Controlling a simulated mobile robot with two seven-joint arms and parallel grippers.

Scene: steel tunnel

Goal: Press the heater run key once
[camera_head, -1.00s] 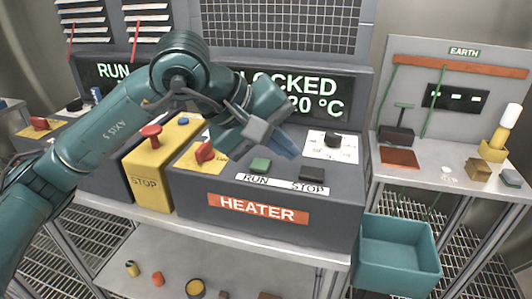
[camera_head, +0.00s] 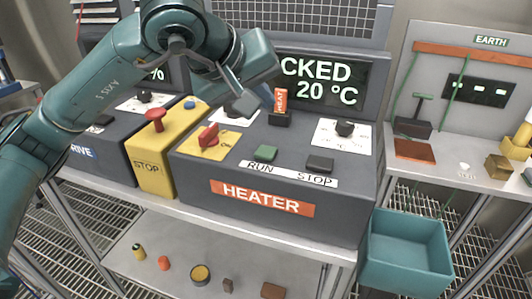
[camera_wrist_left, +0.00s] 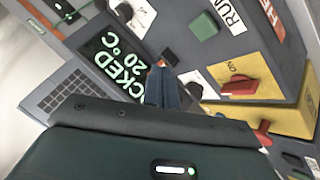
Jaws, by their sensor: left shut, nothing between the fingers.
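The heater console (camera_head: 200,170) is a grey box with an orange HEATER label (camera_head: 262,198). Its green run key (camera_head: 266,152) is on the sloped top above the word RUN, with a dark stop key (camera_head: 320,164) to its right. My left gripper (camera_head: 266,96) is shut and empty, above the back of the console and apart from the run key. In the left wrist view, the shut fingers (camera_wrist_left: 162,88) point toward the console, and the green key (camera_wrist_left: 204,26) shows at upper right. My right gripper is not in view.
A red switch (camera_head: 208,135) is on a yellow plate left of the run key. An orange-tagged dark block (camera_head: 279,119) stands behind it, near my gripper. The screen (camera_head: 330,84) partly reads "CKED 20 °C". A yellow STOP box (camera_head: 152,170) and teal bin (camera_head: 405,255) flank the console.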

